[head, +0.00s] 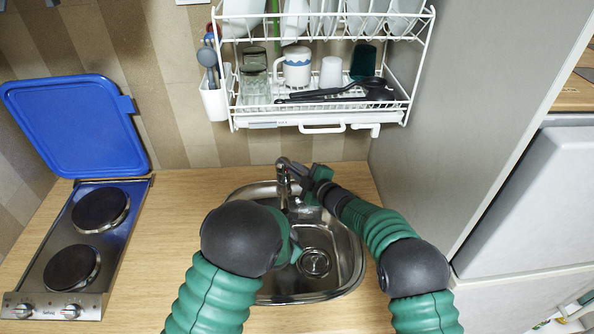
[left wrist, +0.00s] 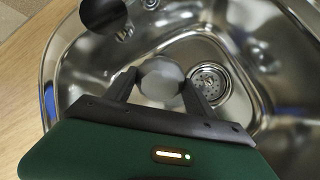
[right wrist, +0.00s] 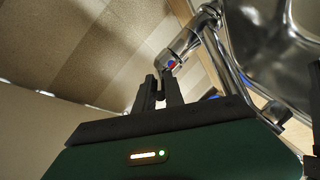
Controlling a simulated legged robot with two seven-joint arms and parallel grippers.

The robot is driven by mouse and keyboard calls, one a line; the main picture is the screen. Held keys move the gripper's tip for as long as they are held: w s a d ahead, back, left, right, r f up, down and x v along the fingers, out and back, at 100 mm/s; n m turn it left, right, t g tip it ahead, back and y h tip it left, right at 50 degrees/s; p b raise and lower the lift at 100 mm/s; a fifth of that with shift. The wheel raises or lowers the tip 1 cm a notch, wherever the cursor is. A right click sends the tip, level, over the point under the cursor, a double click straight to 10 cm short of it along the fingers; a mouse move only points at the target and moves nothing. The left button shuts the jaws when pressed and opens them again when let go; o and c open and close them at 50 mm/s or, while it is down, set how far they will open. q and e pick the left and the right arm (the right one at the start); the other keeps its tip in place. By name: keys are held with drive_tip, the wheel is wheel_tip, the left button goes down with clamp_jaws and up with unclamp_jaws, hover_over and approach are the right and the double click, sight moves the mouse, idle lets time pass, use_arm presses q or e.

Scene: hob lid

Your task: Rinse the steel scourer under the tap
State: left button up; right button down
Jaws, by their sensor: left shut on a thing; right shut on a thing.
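The steel scourer (left wrist: 162,78) is a round grey pad in the left wrist view. My left gripper (left wrist: 160,88) is shut on it and holds it over the sink, beside the drain. In the head view my left arm hides the scourer. The tap (head: 283,182) stands at the back of the sink (head: 352,262). My right gripper (head: 305,182) is beside the tap's top. In the right wrist view its fingers (right wrist: 160,92) are shut on the tap's lever, close to the red and blue mark on the tap (right wrist: 183,48). I see no clear stream of water.
A hob (head: 86,240) with its blue lid (head: 75,125) raised is at the left. A white dish rack (head: 322,118) hangs above the sink. A grey cabinet side (head: 440,110) closes off the right. The wooden worktop (head: 180,205) between hob and sink is clear.

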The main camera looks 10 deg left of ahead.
drive_tip(key=shift+f, duration=0.1)
drive_tip(key=shift+a+r+g+h, duration=0.15)
drive_tip(key=shift+r+g+h, duration=0.15)
idle(0.4)
drive_tip(key=c, duration=1.4)
unclamp_jaws()
drive_tip(key=shift+r, duration=0.1)
drive_tip(key=shift+c, duration=0.2)
drive_tip(key=v, duration=1.1)
drive_tip(key=shift+s+d, duration=0.2)
drive_tip(key=shift+d, duration=0.2)
